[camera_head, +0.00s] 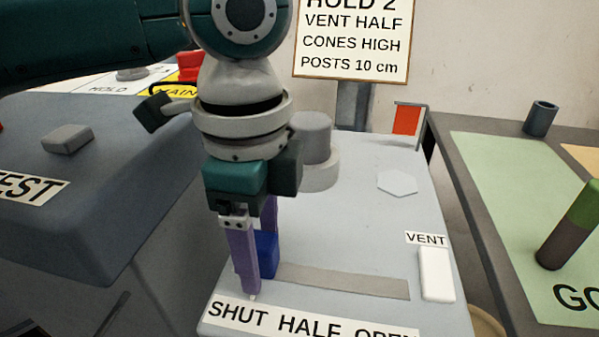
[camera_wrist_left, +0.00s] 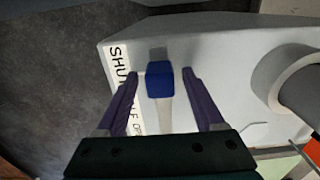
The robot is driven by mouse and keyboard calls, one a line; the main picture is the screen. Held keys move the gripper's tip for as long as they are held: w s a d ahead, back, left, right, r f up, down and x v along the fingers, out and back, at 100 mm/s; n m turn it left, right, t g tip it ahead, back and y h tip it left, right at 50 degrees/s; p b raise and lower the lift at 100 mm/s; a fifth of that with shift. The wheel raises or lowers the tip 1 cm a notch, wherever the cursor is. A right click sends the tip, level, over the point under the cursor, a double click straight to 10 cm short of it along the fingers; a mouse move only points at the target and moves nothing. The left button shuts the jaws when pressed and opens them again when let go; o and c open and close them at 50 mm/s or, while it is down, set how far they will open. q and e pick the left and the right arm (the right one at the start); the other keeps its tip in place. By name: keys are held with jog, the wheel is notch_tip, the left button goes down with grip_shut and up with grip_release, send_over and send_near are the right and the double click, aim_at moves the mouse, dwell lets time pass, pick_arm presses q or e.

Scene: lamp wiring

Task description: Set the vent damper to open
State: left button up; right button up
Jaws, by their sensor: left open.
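The vent damper is a blue knob (camera_head: 267,254) on a flat grey slide strip (camera_head: 345,282). The strip runs beside a label strip (camera_head: 310,322) reading SHUT, HALF, OPEN. The knob is near the SHUT end. My left gripper (camera_head: 258,288) points down at the knob, its purple fingers open. In the left wrist view, the blue knob (camera_wrist_left: 160,80) lies between the two spread fingertips (camera_wrist_left: 159,76), with a gap on each side. In the head view the near finger partly hides the knob. My right gripper is not in view.
A white block (camera_head: 436,274) stands by the VENT label (camera_head: 426,239). A grey cylinder (camera_head: 316,150) stands behind my left gripper. A red flag (camera_head: 407,119) is at the back. The panel right of the knob is mostly clear. A sign (camera_head: 352,45) says VENT HALF.

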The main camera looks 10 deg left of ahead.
pick_arm(q)
grip_shut()
dwell(0.4)
dwell(0.9)
